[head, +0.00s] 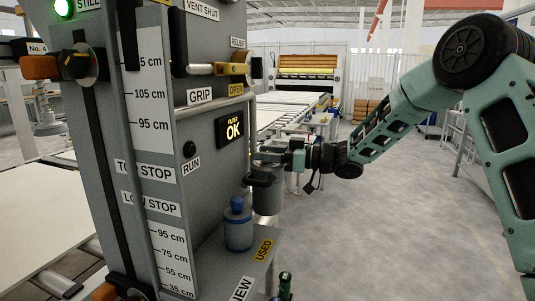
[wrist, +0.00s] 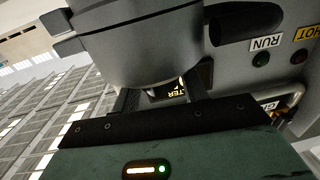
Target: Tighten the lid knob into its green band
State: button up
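My gripper (head: 266,157) is at the upper end of a dark grey filter housing (head: 266,199) on the machine's right side. In the wrist view my two fingers (wrist: 160,96) are apart and reach toward a large round grey part (wrist: 145,50), which fills the upper middle. Part of the display shows between the fingers. The fingertips are partly hidden by the round part, so I cannot tell whether they touch or hold anything. I cannot make out the lid knob or its green band clearly in either view.
A blue-grey canister (head: 238,228) stands on the shelf (head: 255,262) marked USED and NEW, below my gripper. A dark green-topped item (head: 285,287) is at the bottom edge. Floor at right is clear.

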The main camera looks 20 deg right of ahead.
jog(key=c, duration=0.5)
jog(key=shift+c, duration=0.2)
jog(key=shift+t, duration=0.3)
jog(key=m+t+h+b, duration=0.4)
jog(key=shift+f+b, duration=0.2)
jog(key=shift+b, duration=0.1)
jog(key=shift+m+t+h+b, duration=0.8)
jog(key=shift+h+b, duration=0.3)
jog(key=shift+b, duration=0.1)
jog(key=shift+r+m+t+h+b, duration=0.15)
jog(key=shift+m+t+h+b, duration=0.15)
jog(key=shift+m+h+b, duration=0.15)
jog(key=shift+r, duration=0.1)
jog(key=o, duration=1)
jog(key=shift+c, duration=0.2)
